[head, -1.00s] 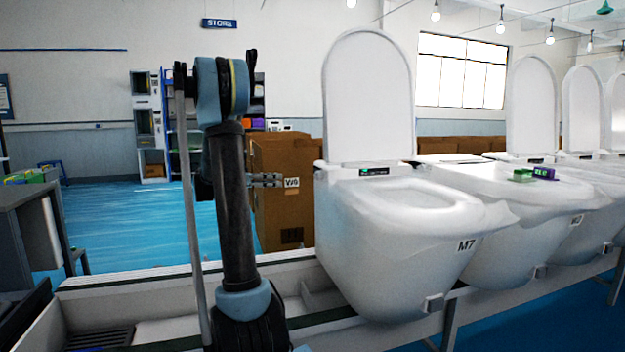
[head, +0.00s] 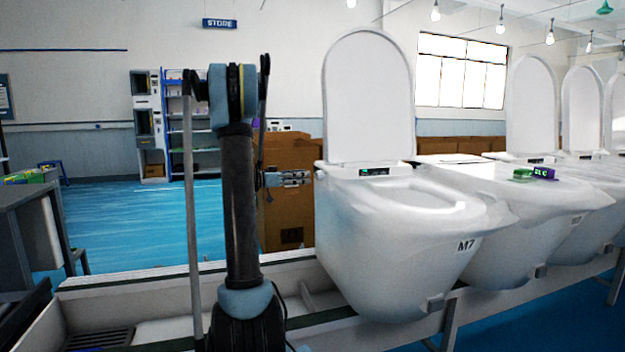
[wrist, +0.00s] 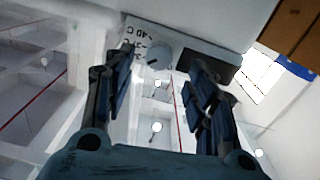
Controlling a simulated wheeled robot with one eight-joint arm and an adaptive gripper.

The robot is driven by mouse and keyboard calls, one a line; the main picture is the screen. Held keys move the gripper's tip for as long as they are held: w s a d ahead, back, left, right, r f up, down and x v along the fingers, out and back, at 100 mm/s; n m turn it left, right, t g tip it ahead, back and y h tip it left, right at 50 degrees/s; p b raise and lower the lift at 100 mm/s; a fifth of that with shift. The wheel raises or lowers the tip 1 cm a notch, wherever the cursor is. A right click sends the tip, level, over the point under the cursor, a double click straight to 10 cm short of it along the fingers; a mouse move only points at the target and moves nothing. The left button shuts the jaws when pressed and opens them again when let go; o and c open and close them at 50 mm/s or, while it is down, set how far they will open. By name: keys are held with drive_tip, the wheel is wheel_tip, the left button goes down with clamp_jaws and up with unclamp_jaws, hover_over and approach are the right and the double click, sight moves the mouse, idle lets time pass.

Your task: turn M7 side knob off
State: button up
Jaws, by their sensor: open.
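The M7 toilet (head: 395,240) stands on the bench with its lid up and a lit display on its rear housing. Its side knob (wrist: 158,58) shows in the wrist view as a round grey dial, with temperature markings printed to its left. My gripper (head: 308,178) is at the left side of the toilet's rear housing, pointing right. In the wrist view my gripper (wrist: 163,76) is open, with one finger on each side of the knob in the picture. I see nothing held between the fingers. Whether a finger touches the knob I cannot tell. The head view does not show the knob clearly.
A cardboard box stack (head: 288,218) stands behind my gripper. More toilets (head: 530,215) stand in a row to the right, with a green and a purple item (head: 543,173) on the neighbouring one. The bench's front rail runs below. Open blue floor lies at left.

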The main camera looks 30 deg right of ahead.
sight(320, 175)
drive_tip(key=shift+x, duration=2.85)
drive_tip(key=c, duration=1.1)
